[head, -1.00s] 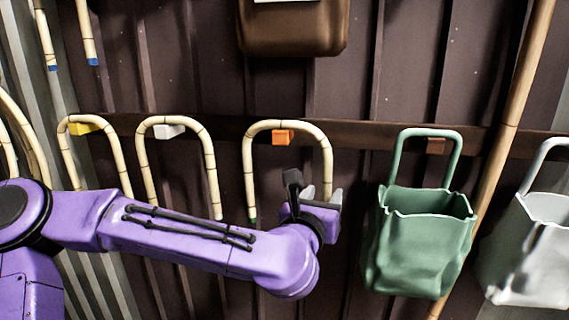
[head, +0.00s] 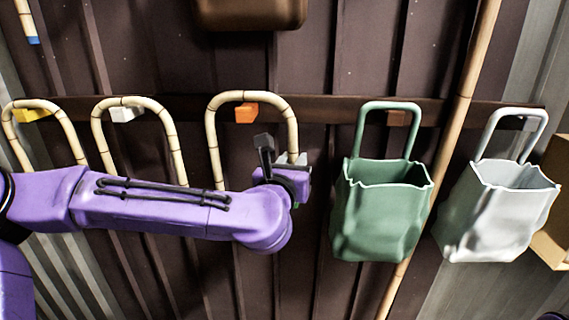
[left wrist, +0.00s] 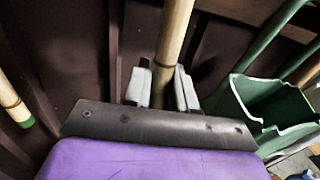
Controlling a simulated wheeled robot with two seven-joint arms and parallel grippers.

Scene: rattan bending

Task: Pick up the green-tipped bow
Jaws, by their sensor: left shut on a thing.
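The green-tipped bow (head: 213,140) is a pale, jointed, U-shaped rattan loop, open end down. It hangs at the orange peg (head: 247,113). My left gripper (head: 291,159) is shut on its right leg, below the bend. In the left wrist view the pale leg (left wrist: 174,45) stands between the two grey fingers (left wrist: 163,88). The bow's other leg shows at the left there, with its green tip (left wrist: 26,123). In the head view my arm hides the lower end of the left leg. My right gripper is not in view.
Bows hang at a white peg (head: 126,114) and a yellow peg (head: 32,115) to the left. A green bag (head: 383,215) hangs close to the right, with a white bag (head: 497,215) beyond. A long pole (head: 466,80) leans between them. A brown container (head: 250,12) is above.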

